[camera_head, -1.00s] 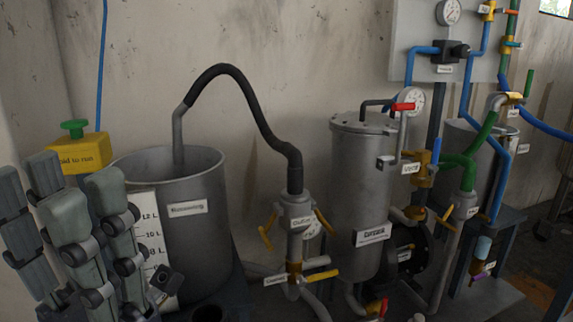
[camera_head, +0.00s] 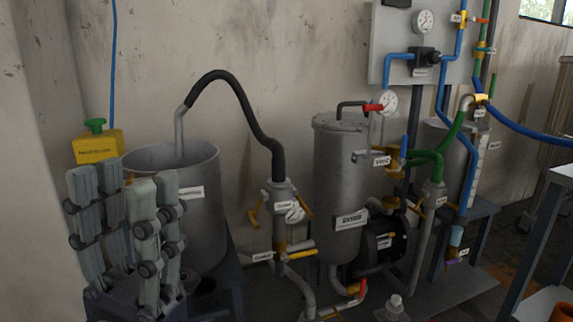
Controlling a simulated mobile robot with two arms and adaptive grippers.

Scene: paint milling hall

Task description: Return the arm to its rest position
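My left gripper (camera_head: 125,186) stands at the lower left of the head view, with its grey jointed fingers pointing up. The fingers are spread with a gap between them, and nothing shows in it. It is in front of the open grey metal tank (camera_head: 201,220) and hides the tank's lower left part. My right gripper is not in view.
A yellow box with a green button (camera_head: 95,126) is behind the gripper. A black hose (camera_head: 245,105) arches from the tank to a valve pipe. A grey cylinder vessel (camera_head: 340,180), green and blue pipes and a rack (camera_head: 545,240) stand to the right.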

